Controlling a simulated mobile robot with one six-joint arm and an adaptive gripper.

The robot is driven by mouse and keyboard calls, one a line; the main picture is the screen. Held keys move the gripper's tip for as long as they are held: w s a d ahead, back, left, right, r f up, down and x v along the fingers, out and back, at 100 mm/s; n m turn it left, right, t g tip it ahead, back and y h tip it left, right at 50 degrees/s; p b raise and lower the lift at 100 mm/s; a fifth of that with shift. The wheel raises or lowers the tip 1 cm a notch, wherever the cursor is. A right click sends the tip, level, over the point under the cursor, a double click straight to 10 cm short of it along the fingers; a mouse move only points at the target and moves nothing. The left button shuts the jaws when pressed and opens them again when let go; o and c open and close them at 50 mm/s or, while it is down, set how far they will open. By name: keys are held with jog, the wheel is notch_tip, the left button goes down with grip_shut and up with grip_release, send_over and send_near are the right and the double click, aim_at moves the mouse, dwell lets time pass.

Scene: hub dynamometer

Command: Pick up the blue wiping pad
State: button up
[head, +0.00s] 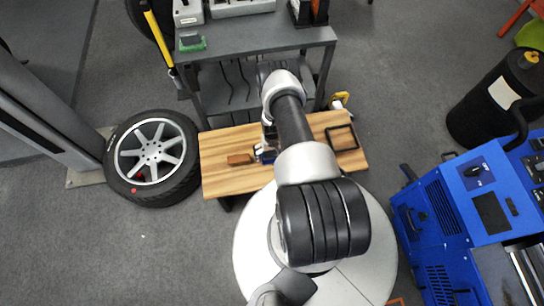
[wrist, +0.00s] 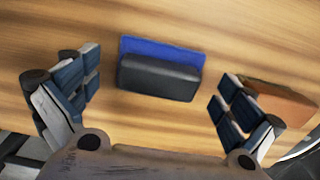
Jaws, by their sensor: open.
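The blue wiping pad (wrist: 150,47) lies on the wooden bench top, with a dark grey block-like part (wrist: 158,78) on it. It shows between the spread fingers of my gripper (wrist: 155,88) in the wrist view, a little beyond their tips. My gripper is open and nothing is held in it. I cannot tell the exact height of the fingers above the pad. In the head view my arm reaches over the bench and partly hides the pad (head: 266,155).
A brown block (head: 240,159) lies close beside the pad; in the wrist view it sits by the right finger (wrist: 275,102). A black open frame (head: 342,138) lies at the right of the wooden bench (head: 218,178). A grey cart (head: 255,40) stands behind, a wheel (head: 150,157) at left.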

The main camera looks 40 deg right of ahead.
jog(key=shift+w+f, duration=0.1)
jog(key=shift+f, duration=0.75)
jog(key=shift+r, duration=0.1)
jog(key=c, duration=1.3)
